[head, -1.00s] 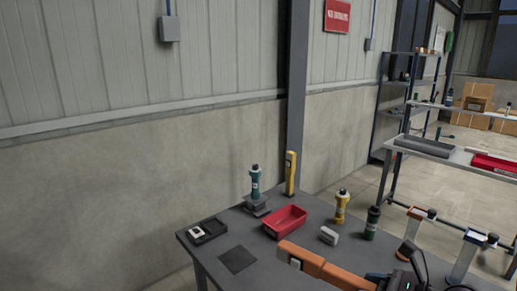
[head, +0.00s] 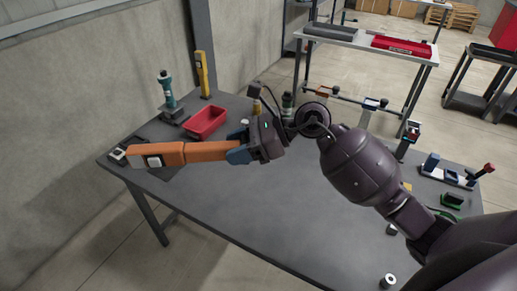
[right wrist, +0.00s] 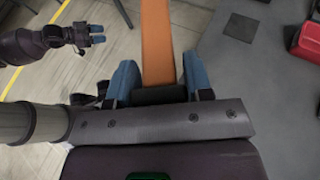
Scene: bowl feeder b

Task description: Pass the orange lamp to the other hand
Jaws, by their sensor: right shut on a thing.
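The orange lamp (head: 200,151) is a long orange bar with a pale square patch near its far end. My right gripper (head: 238,152) is shut on its near end and holds it roughly level above the table, pointing left in the head view. In the right wrist view the lamp (right wrist: 157,45) runs out between the blue fingers (right wrist: 158,82), and its dark end sits at the jaws. My left gripper (right wrist: 98,34) shows small at the upper left of the right wrist view, apart from the lamp, its two blue fingers spread and empty. It is not in the head view.
The grey table (head: 270,215) carries a red bin (head: 205,122), a teal bottle-like tool (head: 167,92) on a stand and a yellow upright device (head: 203,75). A dark square mat (right wrist: 239,27) lies on it. The table's front middle is clear.

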